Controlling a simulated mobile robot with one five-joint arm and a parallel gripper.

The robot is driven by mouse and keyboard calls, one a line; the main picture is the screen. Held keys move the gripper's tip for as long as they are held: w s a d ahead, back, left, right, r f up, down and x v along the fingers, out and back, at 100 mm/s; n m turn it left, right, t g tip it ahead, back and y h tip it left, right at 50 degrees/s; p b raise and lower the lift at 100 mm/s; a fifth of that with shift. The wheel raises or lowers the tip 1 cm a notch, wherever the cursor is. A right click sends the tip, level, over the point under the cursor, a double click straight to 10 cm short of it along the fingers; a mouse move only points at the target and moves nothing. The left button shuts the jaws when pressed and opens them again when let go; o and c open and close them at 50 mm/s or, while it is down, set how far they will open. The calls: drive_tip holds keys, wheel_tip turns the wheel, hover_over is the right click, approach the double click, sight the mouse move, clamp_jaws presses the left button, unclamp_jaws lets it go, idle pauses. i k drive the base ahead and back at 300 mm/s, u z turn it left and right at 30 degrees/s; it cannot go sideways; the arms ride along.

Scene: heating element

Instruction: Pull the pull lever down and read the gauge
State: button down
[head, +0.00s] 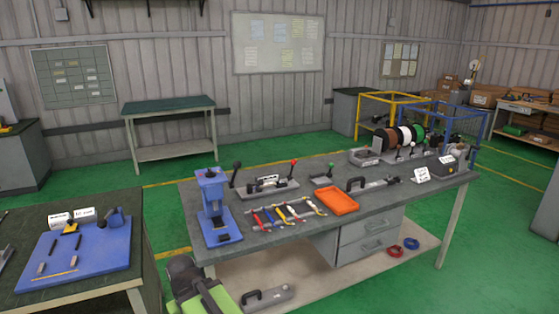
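No lever in the head view is labelled as the pull lever. A blue press-like stand (212,205) stands at the left end of the central workbench. A dark lever with a round knob (236,166) rises just right of it, upright or slightly tilted.
The central workbench (420,203) also holds an orange tray (331,201), several hand tools and cable spools (404,136). A left table (35,215) carries a blue board (85,262). A dark-and-green object (200,290) sits at the bottom edge. Green floor (500,260) is open at right.

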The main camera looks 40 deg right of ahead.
sight(292, 162)
drive_tip(key=u, duration=0.05)
drive_tip(key=k, duration=0.1)
drive_tip(key=u, duration=2.85)
drive_tip(key=k, duration=1.75)
drive_tip(key=z, duration=2.2)
drive_tip(key=i, duration=0.85)
drive_tip(key=u, duration=0.15)
